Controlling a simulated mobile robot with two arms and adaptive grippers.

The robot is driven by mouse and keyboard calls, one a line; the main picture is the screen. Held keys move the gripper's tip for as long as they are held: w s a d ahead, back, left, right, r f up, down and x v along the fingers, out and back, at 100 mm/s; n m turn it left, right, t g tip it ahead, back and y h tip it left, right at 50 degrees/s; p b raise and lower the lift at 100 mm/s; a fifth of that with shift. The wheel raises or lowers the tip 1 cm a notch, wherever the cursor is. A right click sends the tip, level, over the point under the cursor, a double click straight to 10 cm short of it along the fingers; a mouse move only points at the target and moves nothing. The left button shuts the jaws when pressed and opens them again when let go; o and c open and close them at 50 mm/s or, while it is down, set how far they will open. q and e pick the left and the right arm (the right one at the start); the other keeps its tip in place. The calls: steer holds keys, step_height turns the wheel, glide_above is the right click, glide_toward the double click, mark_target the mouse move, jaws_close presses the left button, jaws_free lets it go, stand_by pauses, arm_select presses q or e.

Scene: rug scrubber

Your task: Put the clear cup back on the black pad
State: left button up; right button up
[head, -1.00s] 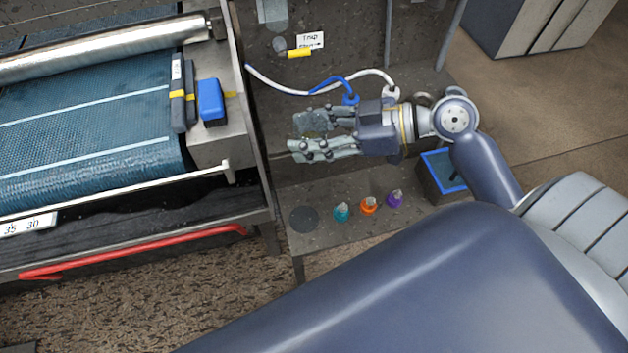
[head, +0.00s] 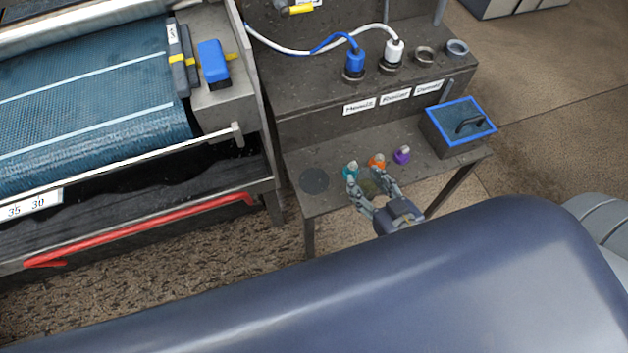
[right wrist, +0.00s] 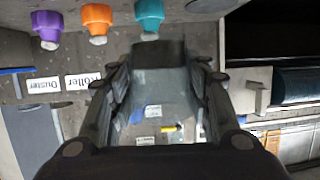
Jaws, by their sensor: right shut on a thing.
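The clear cup (right wrist: 160,88) shows as a see-through grey shape between my right gripper's fingers in the right wrist view. In the head view it is faint. My right gripper (head: 369,183) is shut on it, over the front part of the low shelf, close to the teal and orange bottles. The black pad (head: 314,181) is a flat dark disc at the left end of that shelf, bare, to the left of the gripper. My left gripper is not in view.
Teal (head: 350,170), orange (head: 377,160) and purple (head: 402,155) bottles stand in a row right of the pad. A blue-rimmed box (head: 460,124) stands at the shelf's right end. The upper ledge carries blue (head: 355,62) and white (head: 393,52) hose plugs. The roller machine (head: 90,105) stands left.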

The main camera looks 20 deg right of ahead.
steer(key=s+a+n+y, duration=0.1)
steer(key=s+a, duration=0.5)
steer(key=a, duration=0.1)
steer(key=p, duration=0.2)
glide_above(314, 181)
step_height(314, 181, down, 2)
steer(key=shift+f+y, duration=0.15)
steer(key=shift+y, duration=0.15)
arm_select(q)
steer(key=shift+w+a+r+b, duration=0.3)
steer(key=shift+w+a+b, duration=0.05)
steer(key=shift+b, duration=0.25)
arm_select(e)
steer(key=shift+f, duration=1.8)
steer(key=shift+f, duration=0.1)
steer(key=o, duration=1.2)
